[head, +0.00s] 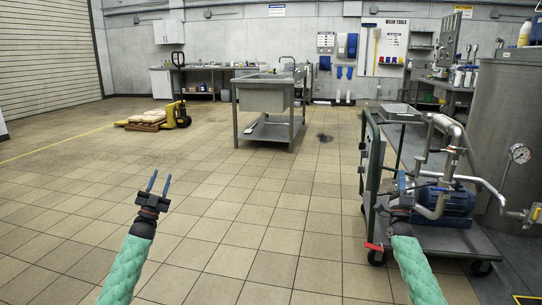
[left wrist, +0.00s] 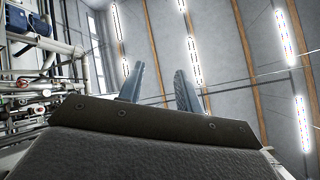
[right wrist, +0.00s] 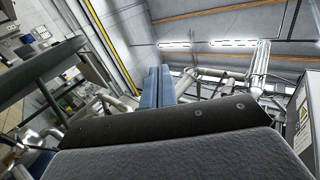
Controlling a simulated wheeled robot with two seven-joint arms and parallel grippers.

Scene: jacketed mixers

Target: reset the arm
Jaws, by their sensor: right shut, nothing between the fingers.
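My left gripper (head: 159,182) stands upright over the open tiled floor in the head view, with its two blue fingers apart and nothing between them. In the left wrist view its fingers (left wrist: 165,88) point up toward the ceiling lights with a clear gap. My right gripper (head: 400,183) is in front of the pump cart in the head view, where its fingers are hard to make out against the machinery. In the right wrist view its fingers (right wrist: 157,88) are together with nothing between them.
A wheeled cart (head: 463,250) with a blue pump motor (head: 447,202) and steel pipes stands close by the right arm. A large steel tank (head: 502,120) is behind it. A steel sink table (head: 265,97) and a yellow pallet jack (head: 180,113) stand further back. The middle floor is clear.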

